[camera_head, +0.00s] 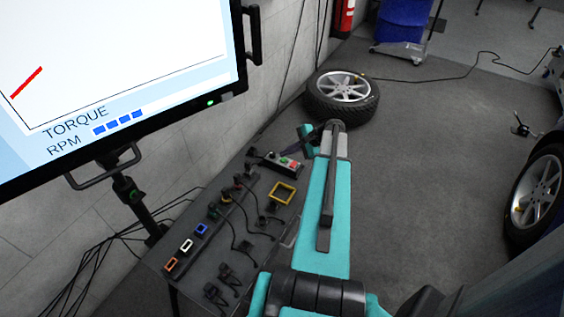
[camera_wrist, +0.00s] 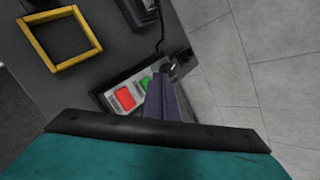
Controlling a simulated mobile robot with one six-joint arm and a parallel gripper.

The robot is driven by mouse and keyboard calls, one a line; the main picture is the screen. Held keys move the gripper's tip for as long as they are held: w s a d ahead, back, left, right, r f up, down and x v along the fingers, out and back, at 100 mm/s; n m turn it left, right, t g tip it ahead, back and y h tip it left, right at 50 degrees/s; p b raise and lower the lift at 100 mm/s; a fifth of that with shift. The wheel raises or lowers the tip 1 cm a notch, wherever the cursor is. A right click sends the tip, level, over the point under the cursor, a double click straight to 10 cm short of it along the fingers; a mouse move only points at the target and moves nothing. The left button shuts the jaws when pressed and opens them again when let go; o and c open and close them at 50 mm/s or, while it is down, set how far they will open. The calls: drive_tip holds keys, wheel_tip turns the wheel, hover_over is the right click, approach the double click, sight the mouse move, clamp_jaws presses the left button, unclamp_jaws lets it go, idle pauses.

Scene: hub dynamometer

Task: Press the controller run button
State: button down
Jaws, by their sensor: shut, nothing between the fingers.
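The controller (camera_head: 271,160) is a small box with a light face at the far end of the dark bench in the head view. It carries a green button (camera_head: 284,161) and a red button (camera_head: 294,164). In the wrist view the red button (camera_wrist: 124,98) is clear, and the green button (camera_wrist: 145,83) is partly covered by my fingers. My gripper (camera_wrist: 159,76) is shut and empty, its purple fingers overlapping the controller beside the green button. In the head view my gripper (camera_head: 291,150) is near the controller. Whether it touches cannot be told.
A yellow square frame (camera_head: 282,194) lies on the bench, also in the wrist view (camera_wrist: 61,42). Cables and small connectors lie along the bench (camera_head: 205,267). A monitor (camera_head: 120,150) hangs at left, and a tyre (camera_head: 341,96) lies beyond. Open floor is at right.

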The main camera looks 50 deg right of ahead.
wheel_tip(320, 180, up, 5)
drive_tip(key=p, duration=0.3)
idle(0.4)
idle(0.7)
drive_tip(key=shift+f, duration=0.1)
